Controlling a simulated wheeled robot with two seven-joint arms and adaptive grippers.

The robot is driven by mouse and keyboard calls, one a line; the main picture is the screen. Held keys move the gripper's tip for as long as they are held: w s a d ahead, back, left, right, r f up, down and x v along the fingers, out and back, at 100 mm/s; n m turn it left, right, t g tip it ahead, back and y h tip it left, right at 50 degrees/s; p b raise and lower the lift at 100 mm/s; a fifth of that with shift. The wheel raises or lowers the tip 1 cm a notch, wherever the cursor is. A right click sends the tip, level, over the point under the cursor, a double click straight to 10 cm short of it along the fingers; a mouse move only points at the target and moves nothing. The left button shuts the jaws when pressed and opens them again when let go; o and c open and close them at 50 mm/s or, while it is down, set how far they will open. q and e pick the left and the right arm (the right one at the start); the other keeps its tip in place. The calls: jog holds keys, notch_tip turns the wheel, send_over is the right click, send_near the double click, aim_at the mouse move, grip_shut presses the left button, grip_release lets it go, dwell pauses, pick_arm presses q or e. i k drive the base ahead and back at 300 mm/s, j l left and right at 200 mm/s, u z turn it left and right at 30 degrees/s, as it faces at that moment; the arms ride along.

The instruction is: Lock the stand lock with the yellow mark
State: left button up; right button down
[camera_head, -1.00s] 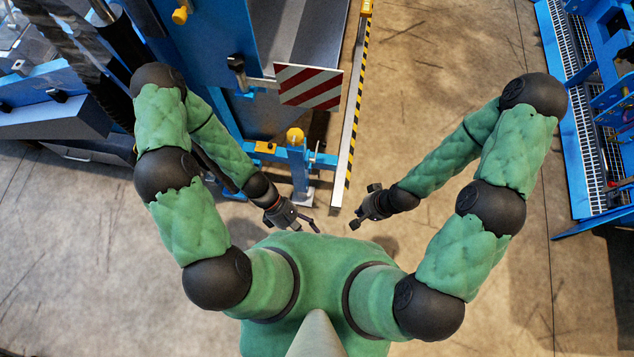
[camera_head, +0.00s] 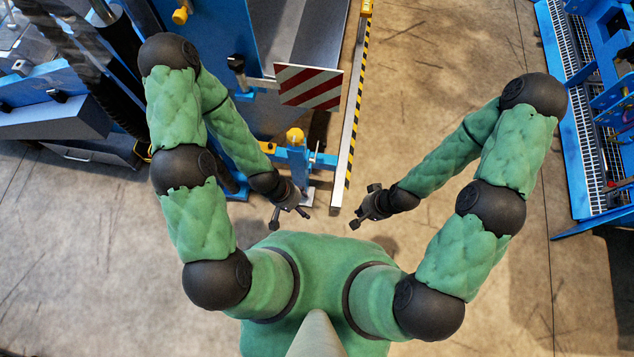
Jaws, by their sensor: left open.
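A blue post with a yellow knob (camera_head: 295,136) stands at the corner of the blue machine, near the middle of the view. A small yellow mark (camera_head: 268,147) shows on the blue bar just left of it. I cannot tell which of these is the stand lock's mark. My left gripper (camera_head: 290,216) is open and empty, below the post and apart from the knob. My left forearm covers part of the blue bar. My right gripper (camera_head: 363,207) has its fingers spread, holds nothing and hangs over the floor to the right.
A red-and-white striped plate (camera_head: 308,87) sticks out above the post. A yellow-and-black edged rail (camera_head: 353,105) runs along its right. Another yellow knob (camera_head: 181,15) is at the upper left. A blue rack (camera_head: 580,120) stands far right, with clear floor between.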

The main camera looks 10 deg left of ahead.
aim_at(312, 160)
jog(key=l+u, duration=0.45)
jog(key=k+l+u, duration=0.1)
jog(key=u, duration=0.3)
jog(key=k+l+u, duration=0.15)
jog(key=l+u, duration=0.3)
jog(key=k+l+u, duration=0.15)
jog(key=u, duration=0.3)
jog(key=z, duration=1)
